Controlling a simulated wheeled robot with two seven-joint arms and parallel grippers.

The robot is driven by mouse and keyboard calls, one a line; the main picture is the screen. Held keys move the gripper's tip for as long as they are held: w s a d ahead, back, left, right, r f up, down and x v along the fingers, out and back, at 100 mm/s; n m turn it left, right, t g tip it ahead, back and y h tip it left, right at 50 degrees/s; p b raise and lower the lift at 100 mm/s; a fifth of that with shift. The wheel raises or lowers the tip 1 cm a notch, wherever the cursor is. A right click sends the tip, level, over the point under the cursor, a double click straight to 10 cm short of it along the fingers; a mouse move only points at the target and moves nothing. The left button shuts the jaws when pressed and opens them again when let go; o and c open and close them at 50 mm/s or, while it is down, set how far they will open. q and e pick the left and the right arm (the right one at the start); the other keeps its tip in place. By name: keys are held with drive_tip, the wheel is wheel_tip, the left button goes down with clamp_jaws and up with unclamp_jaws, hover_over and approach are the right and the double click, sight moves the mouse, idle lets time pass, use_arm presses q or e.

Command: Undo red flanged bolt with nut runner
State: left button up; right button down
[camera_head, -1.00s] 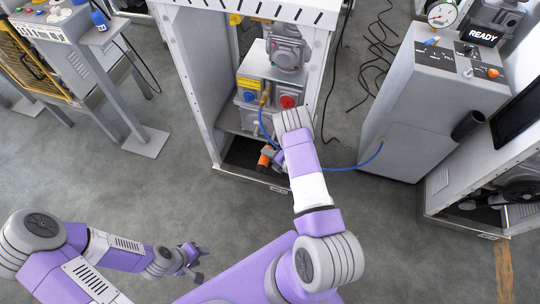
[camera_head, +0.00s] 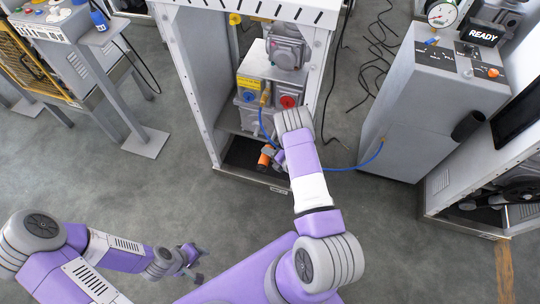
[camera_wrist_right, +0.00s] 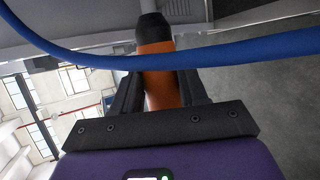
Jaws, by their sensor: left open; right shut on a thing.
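The red flanged bolt (camera_head: 287,102) shows as a red round part on the front of a grey housing in the open cabinet. My right gripper (camera_head: 279,156) is low in front of the housing, below the red part. It is shut on the orange and black nut runner (camera_head: 265,159), which also fills the middle of the right wrist view (camera_wrist_right: 158,75) between the two dark fingers. The nut runner's working end is hidden there, and I see no contact with the bolt. My left gripper (camera_head: 197,262) is open and empty at the lower left, over the floor.
A blue hose (camera_head: 347,168) runs from the housing to the grey console (camera_head: 410,120) on the right and crosses close in the right wrist view. The cabinet's side wall (camera_head: 196,80) bounds the left of the opening.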

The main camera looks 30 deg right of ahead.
sight(265, 168)
drive_tip(key=shift+w+d+r, duration=0.1)
drive_tip(key=shift+w+d, duration=0.2)
drive_tip(key=shift+d, duration=0.05)
idle(0.3)
drive_tip(key=shift+r+b, duration=0.1)
drive_tip(key=shift+b, duration=0.35)
idle(0.6)
drive_tip(key=shift+a, duration=0.1)
drive_tip(key=shift+s+a+p, duration=0.5)
drive_tip(key=shift+s+a, duration=0.7)
drive_tip(key=shift+a, duration=0.2)
drive_tip(key=shift+s+a+p, duration=0.45)
drive_tip(key=shift+s+a, duration=0.75)
drive_tip(key=shift+a, duration=0.2)
